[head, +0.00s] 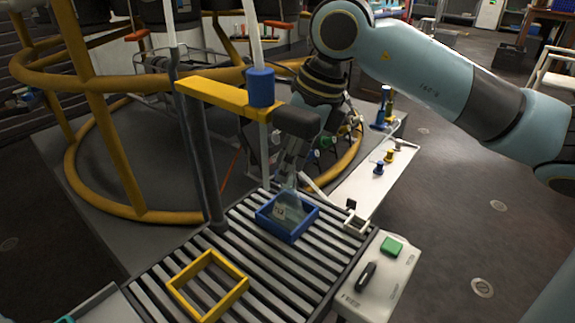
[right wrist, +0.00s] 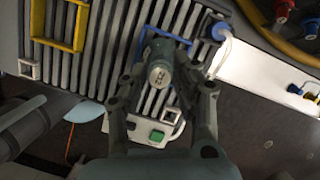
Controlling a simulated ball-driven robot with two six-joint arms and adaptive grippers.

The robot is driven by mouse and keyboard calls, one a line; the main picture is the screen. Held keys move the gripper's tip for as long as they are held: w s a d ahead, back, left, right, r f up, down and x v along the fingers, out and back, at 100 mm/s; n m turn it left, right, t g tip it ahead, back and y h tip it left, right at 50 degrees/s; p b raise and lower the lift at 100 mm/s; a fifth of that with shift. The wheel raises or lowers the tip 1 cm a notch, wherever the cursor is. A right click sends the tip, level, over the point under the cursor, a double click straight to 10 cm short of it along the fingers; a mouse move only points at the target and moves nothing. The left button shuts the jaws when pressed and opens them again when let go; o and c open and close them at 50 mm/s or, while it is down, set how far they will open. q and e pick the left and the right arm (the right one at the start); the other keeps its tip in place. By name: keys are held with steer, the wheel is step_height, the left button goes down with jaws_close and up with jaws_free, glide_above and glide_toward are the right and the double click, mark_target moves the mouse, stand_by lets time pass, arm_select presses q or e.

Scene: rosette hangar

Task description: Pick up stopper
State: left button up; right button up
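A pale flask (head: 284,207) stands inside a blue square frame (head: 292,235) on the roller conveyor. In the right wrist view, a grey-green round piece with a pale, marked end (right wrist: 158,75) lies between my fingers. It looks like the stopper on the flask, but I cannot be sure. My right gripper (head: 289,178) points down over the flask and hides its top in the head view. In the right wrist view the gripper (right wrist: 164,72) appears open, its fingers on either side of the piece, apparently with gaps. My left gripper is not in view.
A yellow square frame (head: 178,286) lies empty on the conveyor. A yellow bar (head: 228,97) on a dark post with a blue collar (head: 260,87) stands left of my right gripper. A control box with a green button (head: 392,246) and a white bench (head: 362,190) are to the right.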

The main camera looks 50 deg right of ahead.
steer(key=shift+c, duration=1)
steer(key=shift+r, duration=0.5)
steer(key=v, duration=0.1)
steer(key=p+v, duration=0.1)
steer(key=v, duration=0.1)
steer(key=shift+w+r, duration=0.25)
steer(key=shift+r, duration=0.1)
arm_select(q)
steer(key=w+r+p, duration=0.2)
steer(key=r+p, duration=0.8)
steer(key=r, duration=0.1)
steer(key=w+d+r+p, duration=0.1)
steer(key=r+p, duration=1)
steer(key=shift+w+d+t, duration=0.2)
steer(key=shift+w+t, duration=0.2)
arm_select(e)
steer(key=s+d+r, duration=0.2)
steer(key=s+r, duration=0.1)
steer(key=s+d+r, duration=0.2)
steer(key=s+r, duration=0.1)
steer(key=r, duration=0.1)
steer(key=s+d+r, duration=0.2)
steer(key=s+r, duration=0.1)
steer(key=r, duration=0.1)
steer(key=shift+s+d, duration=0.1)
steer(key=shift+s, duration=0.05)
steer(key=shift+d+f, duration=0.1)
